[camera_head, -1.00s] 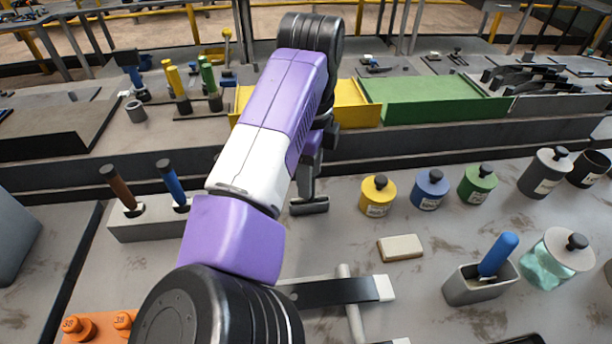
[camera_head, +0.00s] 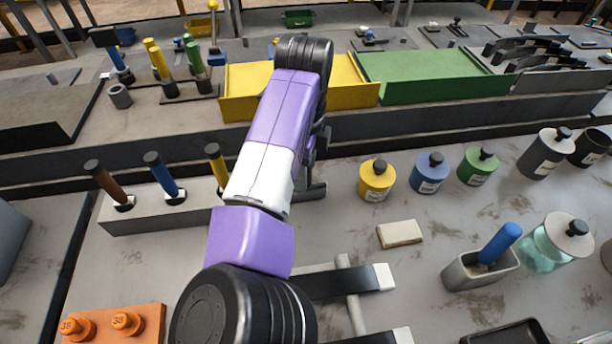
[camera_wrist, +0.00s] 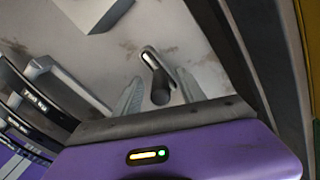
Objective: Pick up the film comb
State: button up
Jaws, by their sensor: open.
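A grey block (camera_head: 140,215) at left holds upright tools with black-capped handles: brown (camera_head: 108,182), blue (camera_head: 162,175) and yellow (camera_head: 217,163). My arm hides much of the block's right part. In the wrist view, a dark-ended handle (camera_wrist: 160,94) rises from a pale slot (camera_wrist: 150,60) in a grey surface. It may be the film comb, but I cannot read a label. My gripper (camera_wrist: 158,78) is open, with one finger on either side of this handle. I cannot tell whether they touch it. In the head view my arm hides most of the gripper.
Yellow (camera_head: 376,182), blue (camera_head: 430,174) and green (camera_head: 477,167) jars stand right of my arm. A pale block (camera_head: 400,233) lies before them. Black bars (camera_head: 345,283) lie on a rack in front. An orange block (camera_head: 140,322) is at front left.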

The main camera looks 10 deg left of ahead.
jog(key=shift+f, duration=0.35)
jog(key=shift+c, duration=0.5)
grip_shut()
